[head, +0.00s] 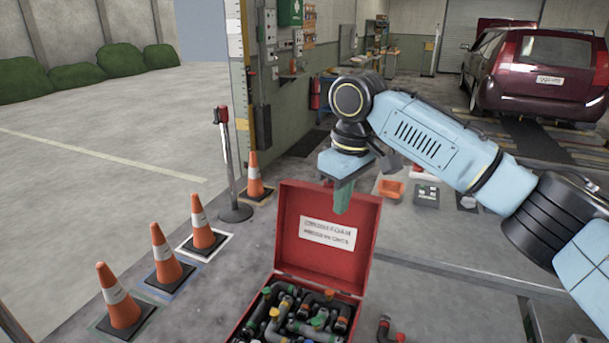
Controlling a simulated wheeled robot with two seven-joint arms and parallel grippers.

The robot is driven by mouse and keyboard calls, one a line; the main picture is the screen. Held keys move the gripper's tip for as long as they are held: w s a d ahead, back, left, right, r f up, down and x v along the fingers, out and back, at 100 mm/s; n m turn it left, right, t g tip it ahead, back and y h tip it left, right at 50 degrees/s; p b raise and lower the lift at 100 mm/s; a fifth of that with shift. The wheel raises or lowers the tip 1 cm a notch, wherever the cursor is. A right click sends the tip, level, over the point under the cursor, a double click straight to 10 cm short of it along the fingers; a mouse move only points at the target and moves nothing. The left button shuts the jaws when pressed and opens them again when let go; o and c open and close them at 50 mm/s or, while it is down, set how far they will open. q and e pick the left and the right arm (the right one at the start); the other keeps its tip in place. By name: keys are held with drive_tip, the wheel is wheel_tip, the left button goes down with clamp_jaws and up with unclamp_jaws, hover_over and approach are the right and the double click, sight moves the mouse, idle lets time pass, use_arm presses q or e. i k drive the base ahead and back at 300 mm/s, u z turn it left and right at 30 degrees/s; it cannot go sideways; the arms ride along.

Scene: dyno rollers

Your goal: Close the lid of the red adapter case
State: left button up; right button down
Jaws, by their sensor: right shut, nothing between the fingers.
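Several grey and black pipe fittings with coloured ends fill the case. My right gripper (342,198) comes in from the right and points down at the lid's upper edge. Its green fingers are shut and empty, overlapping the top of the lid in the picture. I cannot tell whether they touch it. My left gripper is not in view.
A loose fitting (388,330) lies right of the case. Several orange cones (121,297) stand to the left, near a post (231,170). An orange bin (390,189) and a dark box (427,194) lie behind my right arm. A dark red car (535,70) is at the back right.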

sight(315, 242)
drive_tip(key=u, duration=2)
drive_tip(key=i, duration=2.15)
drive_tip(key=z, duration=2.65)
drive_tip(key=i, duration=1.45)
drive_tip(key=z, duration=1.7)
